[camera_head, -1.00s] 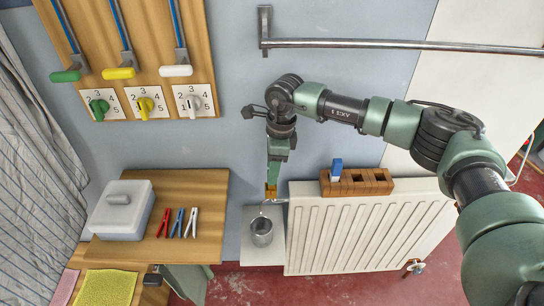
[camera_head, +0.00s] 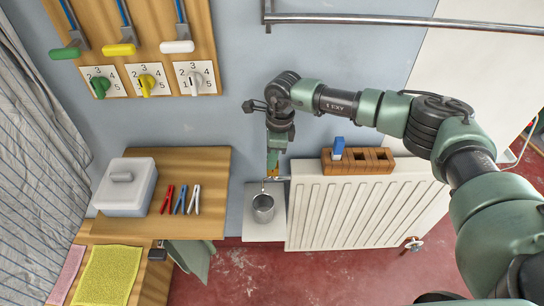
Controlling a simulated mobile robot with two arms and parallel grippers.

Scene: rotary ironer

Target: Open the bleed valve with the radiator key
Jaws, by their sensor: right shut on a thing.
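My right gripper (camera_head: 272,166) points down at the top left corner of the white radiator (camera_head: 345,215). It is shut on a small brass-coloured piece, which looks like the radiator key (camera_head: 272,171). The bleed valve (camera_head: 282,178) is a small metal fitting at that corner, close to the fingertips. Whether the key sits on the valve is too small to tell. A thin spout hangs above a metal cup (camera_head: 263,208) on a white ledge (camera_head: 264,233). My left gripper is not in view.
A wooden block (camera_head: 356,167) with square holes and a blue piece (camera_head: 338,147) stands above the radiator. A metal rail (camera_head: 400,22) crosses above.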

